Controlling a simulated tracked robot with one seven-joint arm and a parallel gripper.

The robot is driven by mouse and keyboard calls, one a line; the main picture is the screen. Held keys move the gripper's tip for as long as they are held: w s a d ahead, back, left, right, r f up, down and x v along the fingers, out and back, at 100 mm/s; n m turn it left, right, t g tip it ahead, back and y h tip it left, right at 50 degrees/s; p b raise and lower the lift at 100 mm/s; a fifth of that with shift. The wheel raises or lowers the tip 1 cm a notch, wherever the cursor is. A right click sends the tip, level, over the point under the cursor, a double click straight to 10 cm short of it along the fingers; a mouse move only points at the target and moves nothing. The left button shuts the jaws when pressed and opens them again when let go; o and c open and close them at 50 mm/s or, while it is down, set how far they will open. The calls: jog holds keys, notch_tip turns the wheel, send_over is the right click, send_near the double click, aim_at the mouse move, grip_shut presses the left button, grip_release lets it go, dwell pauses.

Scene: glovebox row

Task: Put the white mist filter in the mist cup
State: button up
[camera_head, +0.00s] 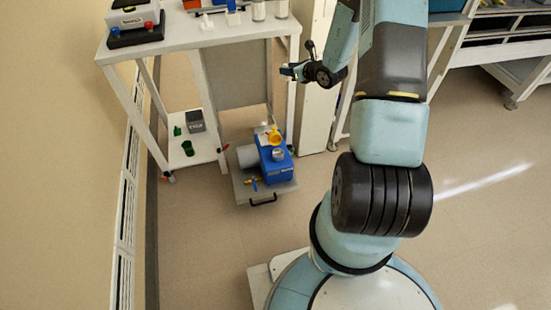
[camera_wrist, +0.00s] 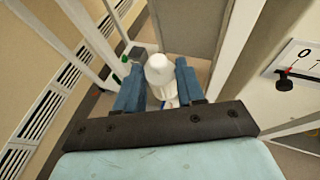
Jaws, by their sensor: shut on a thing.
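The white mist filter (camera_wrist: 159,70) is a rounded white cylinder between the two blue fingers of my gripper (camera_wrist: 158,78) in the wrist view. The fingers are shut on it, and its lower part is partly hidden. In the head view my gripper (camera_head: 288,71) is raised in front of the bench, above and apart from the blue pump (camera_head: 274,166); the filter cannot be made out there. The pump carries a yellow cup-like part (camera_head: 274,137) and a small grey round fitting (camera_head: 278,154) on top. I cannot tell which of these is the mist cup.
The pump stands on a low grey tray (camera_head: 246,194) with a black handle. A white bench (camera_head: 190,36) stands behind, with a lower shelf (camera_head: 200,156) holding a grey box (camera_head: 195,121) and green cups (camera_head: 187,148). A panel with a dial (camera_wrist: 300,62) is right in the wrist view.

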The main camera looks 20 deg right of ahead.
jog(key=s+d+f+n+g+y, duration=0.1)
jog(key=s+f, duration=0.4)
jog(key=f, duration=0.5)
jog(key=s+d+f+n+g+y, duration=0.1)
jog(key=s+d+f+n+y, duration=0.1)
jog(key=s+f, duration=0.5)
jog(key=s+d+f+n+g+y, duration=0.1)
jog(key=s+f, duration=0.3)
jog(key=f, duration=0.8)
jog(key=shift+w+a+f, duration=1.25)
jog(key=shift+w+f, duration=0.7)
jog(key=shift+f, duration=0.25)
jog(key=shift+w+a+f, duration=1.2)
jog(key=shift+w+f, duration=0.7)
jog(key=shift+f, duration=0.25)
jog(key=shift+w+a+f, duration=1.25)
jog(key=shift+w+f, duration=0.7)
jog(key=shift+f, duration=0.25)
jog(key=shift+f, duration=0.6)
jog(key=o, duration=1)
jog(key=shift+o, duration=0.2)
